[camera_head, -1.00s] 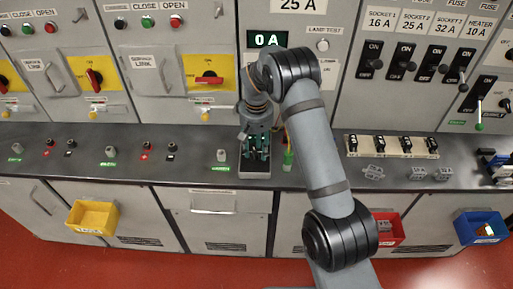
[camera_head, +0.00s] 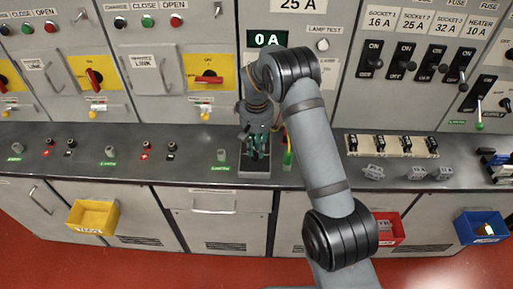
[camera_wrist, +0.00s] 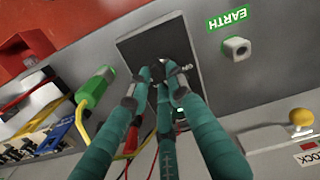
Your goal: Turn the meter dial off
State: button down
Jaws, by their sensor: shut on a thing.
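The meter is a dark box lying on the grey bench, seen in the head view (camera_head: 254,170) below my gripper (camera_head: 256,150) and in the wrist view as a black face (camera_wrist: 138,45). In the wrist view my gripper (camera_wrist: 165,82), with its teal fingers, points at the middle of that face and is shut on the dial. The fingers hide nearly all of the dial, so its pointer setting cannot be read. Red, yellow and dark leads run behind and between the fingers.
A green plug (camera_wrist: 95,88) lies beside the meter. An earth post (camera_wrist: 237,48) stands on its other side. The panel display (camera_head: 267,39) reads 0 A. Yellow (camera_head: 93,217), red (camera_head: 388,228) and blue (camera_head: 481,227) bins hang on the cabinet fronts.

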aim_at(256, 150)
jog(key=shift+n, duration=0.3)
jog(key=n, duration=0.2)
jog(key=shift+n+b, duration=0.4)
jog(key=shift+w+a+n, duration=0.1)
jog(key=shift+a+n, duration=0.05)
jog(key=shift+n, duration=2.05)
jog(key=c, duration=1.6)
grip_release()
jog(key=shift+o, duration=0.2)
notch_tip(256, 150, up, 12)
